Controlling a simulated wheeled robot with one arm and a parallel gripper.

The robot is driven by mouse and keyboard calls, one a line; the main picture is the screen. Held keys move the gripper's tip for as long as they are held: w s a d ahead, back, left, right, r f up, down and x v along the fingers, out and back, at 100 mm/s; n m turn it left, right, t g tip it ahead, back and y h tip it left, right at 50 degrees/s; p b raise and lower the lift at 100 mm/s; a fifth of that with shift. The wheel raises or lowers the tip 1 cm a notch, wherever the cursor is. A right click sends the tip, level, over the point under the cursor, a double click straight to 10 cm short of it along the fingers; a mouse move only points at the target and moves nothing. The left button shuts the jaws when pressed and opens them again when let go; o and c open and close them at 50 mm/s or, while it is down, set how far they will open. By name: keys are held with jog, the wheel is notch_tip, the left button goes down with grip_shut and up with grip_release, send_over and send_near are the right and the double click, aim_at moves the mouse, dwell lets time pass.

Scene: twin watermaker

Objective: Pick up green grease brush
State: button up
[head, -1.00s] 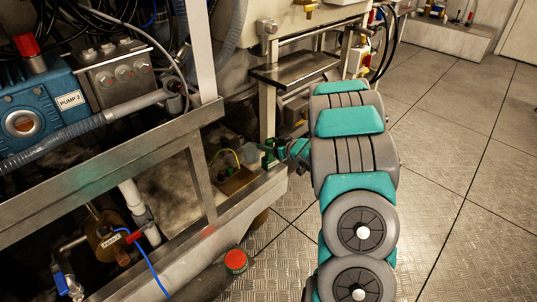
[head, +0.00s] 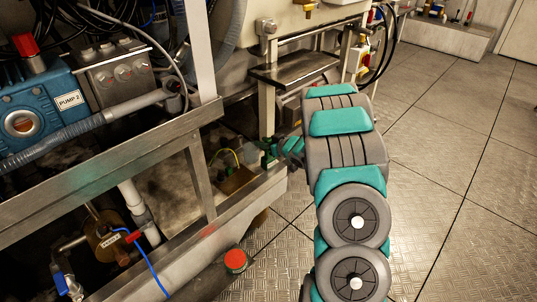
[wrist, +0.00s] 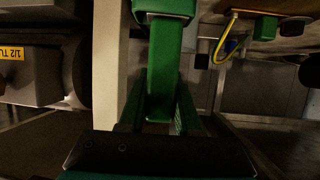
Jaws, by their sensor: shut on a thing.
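The green grease brush (wrist: 164,60) is upright in the middle of the wrist view, with a wide block at the top and a narrower green part below it. My gripper (wrist: 160,118) is shut on the lower part of the brush. Only a little green shows there, so I cannot separate the brush from the fingers.
A metal frame rail (head: 235,212) runs below and left of my gripper. A yellow hose loop (wrist: 228,38) hangs to the right in the wrist view. A metal shelf (head: 295,68) sits above. A red-topped can (head: 235,260) stands on the floor. The floor at right is clear.

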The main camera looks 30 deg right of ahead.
grip_shut()
jog(key=shift+r, duration=0.1)
notch_tip(320, 180, up, 10)
jog(key=p, duration=0.1)
dwell(0.4)
dwell(0.6)
